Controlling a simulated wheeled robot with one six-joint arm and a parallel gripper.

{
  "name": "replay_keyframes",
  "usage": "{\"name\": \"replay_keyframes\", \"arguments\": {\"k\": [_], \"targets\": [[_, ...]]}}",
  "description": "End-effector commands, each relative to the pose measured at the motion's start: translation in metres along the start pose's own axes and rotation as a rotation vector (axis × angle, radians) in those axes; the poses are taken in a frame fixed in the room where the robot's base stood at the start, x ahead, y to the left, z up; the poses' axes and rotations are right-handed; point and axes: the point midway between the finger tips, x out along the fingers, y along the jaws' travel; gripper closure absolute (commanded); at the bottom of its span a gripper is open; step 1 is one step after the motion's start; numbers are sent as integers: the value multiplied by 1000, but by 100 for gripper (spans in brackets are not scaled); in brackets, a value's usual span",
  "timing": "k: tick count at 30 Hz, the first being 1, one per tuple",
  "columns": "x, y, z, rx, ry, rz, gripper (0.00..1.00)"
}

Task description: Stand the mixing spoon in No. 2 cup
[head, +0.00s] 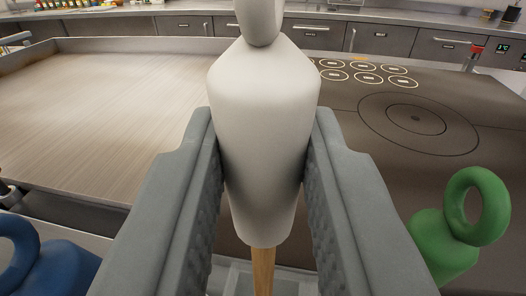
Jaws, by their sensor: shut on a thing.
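My gripper (263,150) is shut on the thick white handle (262,100) of a utensil, with one grey jaw on each side. The top of the handle has a rounded end, cut off by the top of the picture. A thin wooden shaft (263,268) runs down from the handle. Its lower end is out of view, so I cannot tell whether this is the mixing spoon. A green handle (440,250) with a ring top is at the lower right, and a blue handle (55,270) with a ring at the lower left. I cannot make out a No. 2 cup.
A wide, flat metal grill surface (100,110) with a raised rim lies ahead on the left. A dark cooktop (350,135) with ring markings lies on the right and looks clear. Drawers (380,38) and a counter with small items run along the back.

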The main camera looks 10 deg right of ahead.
Motion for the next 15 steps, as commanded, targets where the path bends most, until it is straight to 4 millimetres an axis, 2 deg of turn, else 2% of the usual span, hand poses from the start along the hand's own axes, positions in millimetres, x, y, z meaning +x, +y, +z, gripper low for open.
{"name": "replay_keyframes", "arguments": {"k": [15], "targets": [[0,0,25,1,0,0,100]]}}
